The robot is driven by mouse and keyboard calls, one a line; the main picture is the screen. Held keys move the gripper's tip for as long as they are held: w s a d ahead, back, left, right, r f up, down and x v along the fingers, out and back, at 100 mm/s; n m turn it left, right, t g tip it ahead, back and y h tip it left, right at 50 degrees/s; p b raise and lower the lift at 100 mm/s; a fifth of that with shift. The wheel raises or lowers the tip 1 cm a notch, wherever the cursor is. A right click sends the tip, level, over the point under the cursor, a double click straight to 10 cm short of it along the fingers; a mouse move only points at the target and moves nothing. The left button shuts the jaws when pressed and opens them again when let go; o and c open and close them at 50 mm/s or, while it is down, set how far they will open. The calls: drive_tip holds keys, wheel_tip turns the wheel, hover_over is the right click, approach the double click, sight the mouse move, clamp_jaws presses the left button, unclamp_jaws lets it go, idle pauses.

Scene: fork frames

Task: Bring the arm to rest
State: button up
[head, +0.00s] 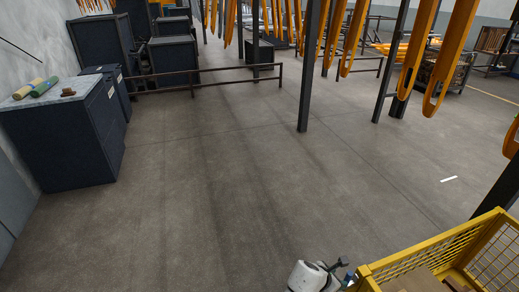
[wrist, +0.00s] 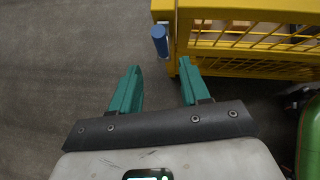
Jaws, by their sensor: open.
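My gripper (wrist: 160,92) shows in the wrist view with its two green fingers spread apart and nothing between them. Grey floor lies beyond the fingertips. The right finger is close to the corner of a yellow mesh crate (wrist: 245,14); I cannot tell whether they touch. In the head view, part of my white arm shows at the bottom, just left of the yellow crate (head: 430,243). The fingers are hard to make out there.
A blue cylindrical piece (wrist: 159,40) is at the crate's corner. A dark cabinet (head: 70,140) with rolled items on top stands at the left. Dark posts (head: 312,70), a low rail (head: 190,80) and hanging orange slings (head: 415,50) are farther back. The middle floor is clear.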

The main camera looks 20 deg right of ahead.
drive_tip(key=shift+s, duration=0.1)
drive_tip(key=s+a+r+m+y, duration=0.3)
drive_tip(key=s+m, duration=0.4)
drive_tip(key=s, duration=0.3)
drive_tip(key=s+a+r+m+y, duration=0.2)
drive_tip(key=s+r+m, duration=0.4)
drive_tip(key=s, duration=0.4)
drive_tip(key=s+a+r+m+y, duration=0.3)
drive_tip(key=s+a+r+m, duration=0.1)
drive_tip(key=s+m, duration=0.4)
drive_tip(key=shift+s+a+r+g+y, duration=0.3)
drive_tip(key=shift+s+r+g, duration=0.15)
drive_tip(key=shift+s, duration=0.45)
